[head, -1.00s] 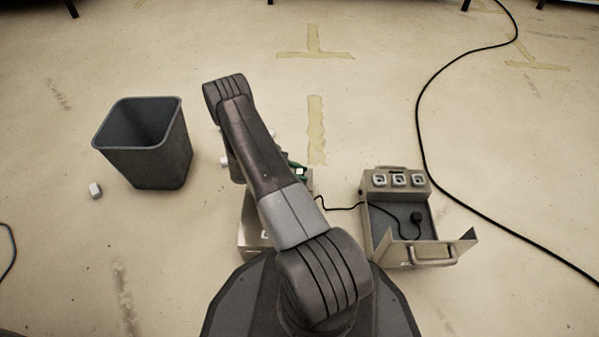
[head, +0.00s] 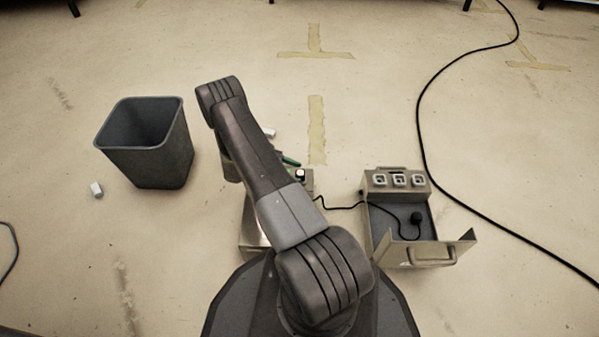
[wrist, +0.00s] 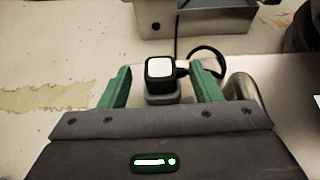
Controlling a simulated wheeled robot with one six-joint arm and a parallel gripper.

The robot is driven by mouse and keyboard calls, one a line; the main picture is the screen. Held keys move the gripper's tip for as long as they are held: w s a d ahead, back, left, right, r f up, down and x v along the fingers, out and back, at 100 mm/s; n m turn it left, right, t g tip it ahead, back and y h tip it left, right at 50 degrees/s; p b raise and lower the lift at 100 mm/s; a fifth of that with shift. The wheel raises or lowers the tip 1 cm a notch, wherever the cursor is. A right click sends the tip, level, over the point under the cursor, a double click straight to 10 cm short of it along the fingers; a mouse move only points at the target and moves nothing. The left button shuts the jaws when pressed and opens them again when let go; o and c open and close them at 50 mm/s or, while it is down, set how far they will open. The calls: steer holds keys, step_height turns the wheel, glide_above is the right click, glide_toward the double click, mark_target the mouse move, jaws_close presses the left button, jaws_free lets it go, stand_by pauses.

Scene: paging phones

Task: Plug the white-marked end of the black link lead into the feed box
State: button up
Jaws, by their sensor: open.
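The black lead's white-topped plug (head: 300,175) stands upright at the near metal box (head: 250,225), which my arm partly covers. In the wrist view the plug (wrist: 160,69) sits over a dark grey block; I cannot tell if it is seated in it. My gripper (wrist: 164,82) is open, with one green finger on each side of the plug and gaps showing. In the head view only a green finger shows. The lead (head: 340,207) runs right to a black plug (head: 417,217) inside the open box with three sockets (head: 382,247). No label shows which box is the feed box.
A grey bin (head: 150,165) stands at left with a small white block (head: 96,189) beside it. Another white block (head: 269,132) lies behind my arm. A long black cable (head: 432,170) curves down the right. A metal handle (wrist: 245,90) is close to the right finger.

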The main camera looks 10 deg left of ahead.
steer(key=p+v, duration=0.2)
steer(key=v, duration=0.9)
